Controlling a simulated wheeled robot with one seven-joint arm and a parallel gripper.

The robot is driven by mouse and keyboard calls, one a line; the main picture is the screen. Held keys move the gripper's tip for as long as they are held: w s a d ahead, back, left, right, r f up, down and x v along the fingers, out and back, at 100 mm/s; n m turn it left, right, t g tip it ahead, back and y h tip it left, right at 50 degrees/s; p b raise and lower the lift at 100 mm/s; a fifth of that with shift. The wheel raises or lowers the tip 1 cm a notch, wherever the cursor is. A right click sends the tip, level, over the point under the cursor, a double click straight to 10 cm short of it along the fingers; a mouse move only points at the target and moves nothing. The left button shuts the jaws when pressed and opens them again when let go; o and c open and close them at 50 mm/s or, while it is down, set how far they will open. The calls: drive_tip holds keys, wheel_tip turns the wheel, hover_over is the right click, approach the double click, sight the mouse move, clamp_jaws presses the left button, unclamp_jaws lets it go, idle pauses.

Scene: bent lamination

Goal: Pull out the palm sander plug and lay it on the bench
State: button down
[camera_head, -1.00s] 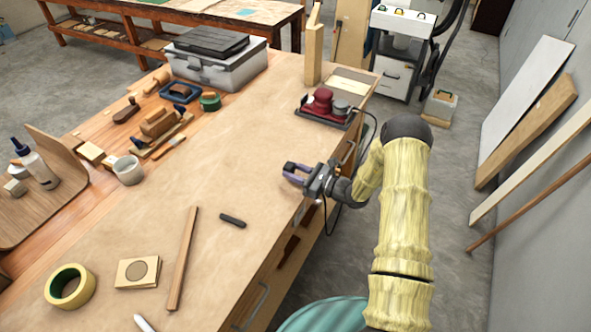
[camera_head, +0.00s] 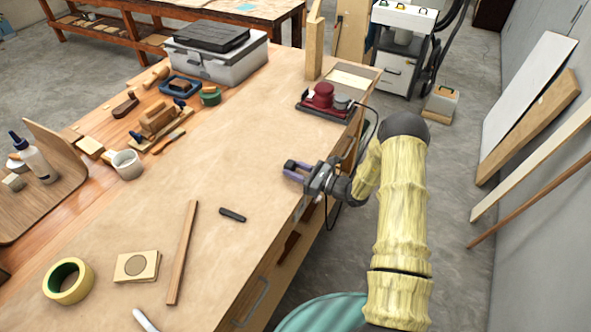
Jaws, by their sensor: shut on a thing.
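The dark red and grey palm sander (camera_head: 323,98) sits on a dark pad at the far right of the bench (camera_head: 235,155). Its black cord (camera_head: 376,128) runs over the bench's right edge and down behind my arm. My gripper (camera_head: 291,171), with purple fingers, is at the bench's right edge, nearer than the sander, its tips pointing left over the bench top. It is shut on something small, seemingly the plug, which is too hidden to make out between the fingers. A length of black cord hangs just below the gripper, beside the bench front.
A wood strip (camera_head: 182,252), a small black object (camera_head: 232,215), a tape roll (camera_head: 68,281) and a sanding block (camera_head: 137,266) lie at the near left. Tools and a grey case (camera_head: 215,62) line the far left. The middle bench top is clear.

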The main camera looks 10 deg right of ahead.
drive_tip(key=c, duration=0.9)
unclamp_jaws()
drive_tip(key=shift+f, duration=0.1)
drive_tip(key=b+v, duration=0.3)
drive_tip(key=v, duration=1.4)
drive_tip(key=shift+s+d+b, duration=0.15)
drive_tip(key=shift+b, duration=0.2)
